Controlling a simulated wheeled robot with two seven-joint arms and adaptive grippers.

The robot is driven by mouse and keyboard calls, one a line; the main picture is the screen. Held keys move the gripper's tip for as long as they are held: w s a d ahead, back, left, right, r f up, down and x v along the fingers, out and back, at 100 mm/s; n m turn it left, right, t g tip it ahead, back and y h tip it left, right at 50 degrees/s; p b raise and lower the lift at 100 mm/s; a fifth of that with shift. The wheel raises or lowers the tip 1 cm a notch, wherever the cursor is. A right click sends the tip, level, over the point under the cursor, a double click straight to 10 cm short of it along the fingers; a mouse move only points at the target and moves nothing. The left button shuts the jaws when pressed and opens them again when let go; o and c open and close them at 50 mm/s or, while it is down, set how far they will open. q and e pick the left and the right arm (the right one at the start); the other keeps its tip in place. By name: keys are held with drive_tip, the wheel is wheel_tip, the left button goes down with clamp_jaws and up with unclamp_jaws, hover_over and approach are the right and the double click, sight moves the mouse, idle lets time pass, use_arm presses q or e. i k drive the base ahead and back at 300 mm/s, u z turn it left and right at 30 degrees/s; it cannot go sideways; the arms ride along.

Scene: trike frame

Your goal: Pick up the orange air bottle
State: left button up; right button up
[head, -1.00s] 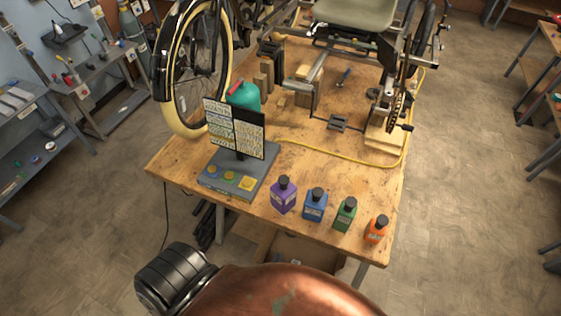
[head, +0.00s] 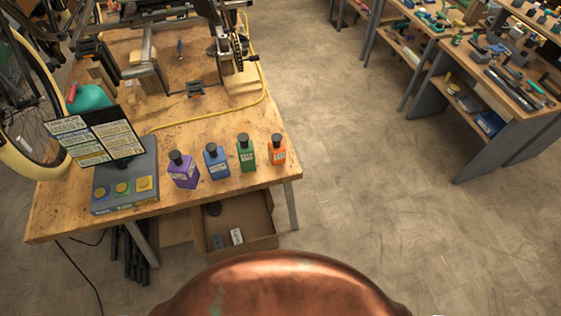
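The orange bottle (head: 277,151) stands upright on the wooden workbench (head: 190,128), near its front right corner. It has a dark cap and a pale label. To its left stand a green bottle (head: 246,153), a blue bottle (head: 216,162) and a purple bottle (head: 183,171), in a row along the front edge. The bottles are spaced a little apart. Neither of my grippers is in view, and nothing is seen touching the orange bottle.
A button panel with a sign (head: 124,178) stands left of the bottles. Behind them are a yellow cable (head: 215,113), a teal container (head: 89,97) and the trike frame. A cardboard box (head: 236,222) lies under the bench. Open floor (head: 380,200) stretches right toward other benches.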

sight(276, 148)
drive_tip(key=z, duration=0.9)
drive_tip(key=i, duration=1)
drive_tip(key=u, duration=0.45)
